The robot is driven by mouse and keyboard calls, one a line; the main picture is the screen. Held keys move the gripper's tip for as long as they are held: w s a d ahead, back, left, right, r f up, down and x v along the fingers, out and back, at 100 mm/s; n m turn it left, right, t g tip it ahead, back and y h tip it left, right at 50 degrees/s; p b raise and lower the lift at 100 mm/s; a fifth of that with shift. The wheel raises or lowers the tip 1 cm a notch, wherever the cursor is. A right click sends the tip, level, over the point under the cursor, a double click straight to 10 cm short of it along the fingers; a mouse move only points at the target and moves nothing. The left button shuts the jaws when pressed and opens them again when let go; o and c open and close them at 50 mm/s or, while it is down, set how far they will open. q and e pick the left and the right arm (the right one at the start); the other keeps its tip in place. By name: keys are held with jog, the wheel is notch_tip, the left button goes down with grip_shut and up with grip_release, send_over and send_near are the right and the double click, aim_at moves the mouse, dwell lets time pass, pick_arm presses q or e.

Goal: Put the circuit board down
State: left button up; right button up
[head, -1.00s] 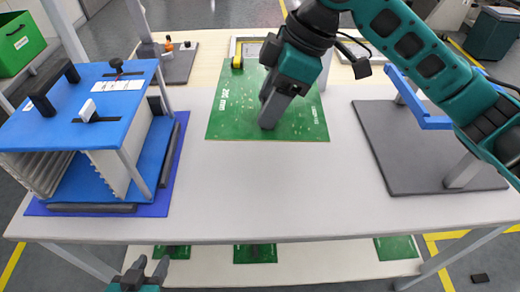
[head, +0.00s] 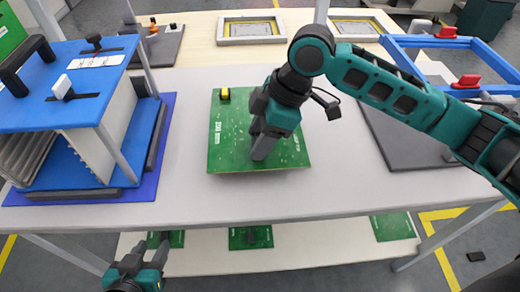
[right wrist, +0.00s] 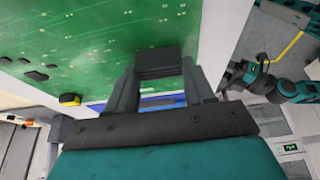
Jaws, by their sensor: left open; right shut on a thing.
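The circuit board (head: 232,135) is a green panel with a yellow part near its far left corner. In the head view it appears over the middle of the white table. My right gripper (head: 258,152) is shut on the board, and its fingers cover part of it. The right wrist view shows the board (right wrist: 90,40) alongside the closed fingers (right wrist: 165,65). I cannot tell whether the board touches the tabletop. My left gripper (head: 158,250) is open and empty, low in front of the table's near edge.
A blue rack (head: 60,125) stands on a blue mat at the left. A dark mat (head: 395,140) and blue frame (head: 440,42) are at the right. The white table (head: 250,205) is bare in front of the board. More green boards (head: 250,237) lie on the lower shelf.

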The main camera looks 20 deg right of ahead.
notch_tip(320, 180, down, 4)
jog(key=shift+r+b, duration=0.15)
jog(key=shift+b, duration=0.3)
jog(key=o, duration=1.4)
